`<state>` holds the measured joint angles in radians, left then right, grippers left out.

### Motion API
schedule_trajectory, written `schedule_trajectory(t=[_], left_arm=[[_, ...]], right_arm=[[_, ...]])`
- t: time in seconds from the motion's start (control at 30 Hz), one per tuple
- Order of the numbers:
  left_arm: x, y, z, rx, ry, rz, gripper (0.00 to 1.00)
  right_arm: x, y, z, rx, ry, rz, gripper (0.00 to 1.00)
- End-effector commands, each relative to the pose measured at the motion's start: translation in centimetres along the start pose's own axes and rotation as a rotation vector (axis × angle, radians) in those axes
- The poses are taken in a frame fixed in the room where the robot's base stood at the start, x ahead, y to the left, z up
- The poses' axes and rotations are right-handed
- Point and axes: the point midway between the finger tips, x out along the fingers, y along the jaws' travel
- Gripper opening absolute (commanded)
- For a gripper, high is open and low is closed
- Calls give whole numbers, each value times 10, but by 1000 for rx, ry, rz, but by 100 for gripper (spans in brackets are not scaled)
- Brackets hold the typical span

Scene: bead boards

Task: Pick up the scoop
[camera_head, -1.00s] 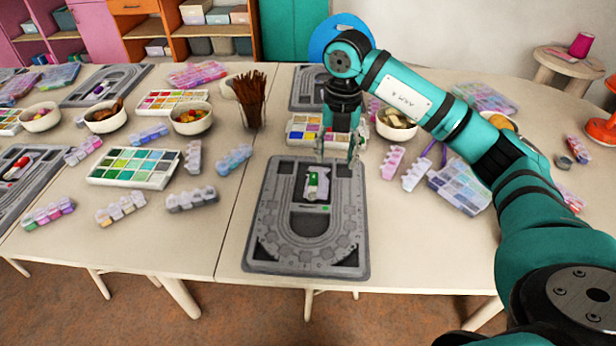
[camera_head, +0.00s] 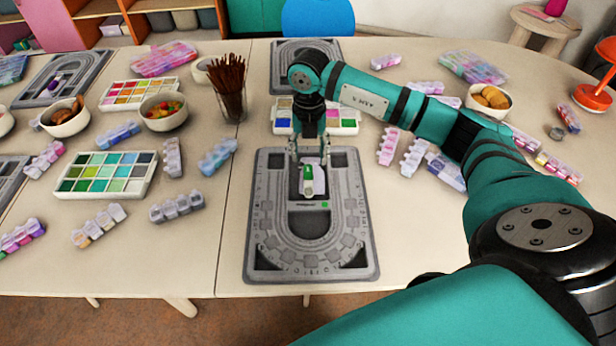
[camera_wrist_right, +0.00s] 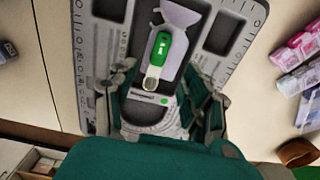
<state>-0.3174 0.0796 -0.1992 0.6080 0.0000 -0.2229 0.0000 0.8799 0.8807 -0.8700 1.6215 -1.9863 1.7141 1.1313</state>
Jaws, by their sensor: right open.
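The scoop (camera_head: 308,173), with a green handle and a pale lavender part, lies on the grey bead board (camera_head: 264,240), inside its U-shaped track. In the right wrist view the scoop (camera_wrist_right: 163,48) lies lengthwise, its flared lavender end at the top and a clear end at the bottom. My right gripper (camera_head: 309,154) points down over the upper part of the board, at the scoop's far end. Its spread fingers also show in the right wrist view (camera_wrist_right: 160,98), one on each side of the scoop. It is open and empty. My left gripper is not in view.
A paint-like bead tray (camera_head: 346,122) stands just behind the board, close to my right gripper. A cup of brown sticks (camera_head: 230,100) stands to the left. Pink bead boxes (camera_head: 388,146) and a bowl (camera_head: 488,101) are to the right. The table is clear right of the board's front.

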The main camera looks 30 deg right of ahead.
Motion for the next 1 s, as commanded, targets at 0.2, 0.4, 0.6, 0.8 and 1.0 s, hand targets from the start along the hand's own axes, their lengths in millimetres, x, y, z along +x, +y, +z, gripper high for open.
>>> schedule_trajectory(t=[0.2, 0.4, 0.6, 0.8, 1.0], left_arm=[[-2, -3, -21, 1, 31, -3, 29], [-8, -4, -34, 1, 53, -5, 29], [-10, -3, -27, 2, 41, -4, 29], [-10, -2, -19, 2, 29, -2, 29], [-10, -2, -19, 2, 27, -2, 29]], right_arm=[[21, 0, 0, -1, 0, 1, 49], [41, 1, 3, 1, 3, -1, 49], [68, 2, 6, 0, 1, 0, 49], [74, 1, 6, -1, 0, 1, 49], [73, 2, 6, 0, 0, 1, 36]])
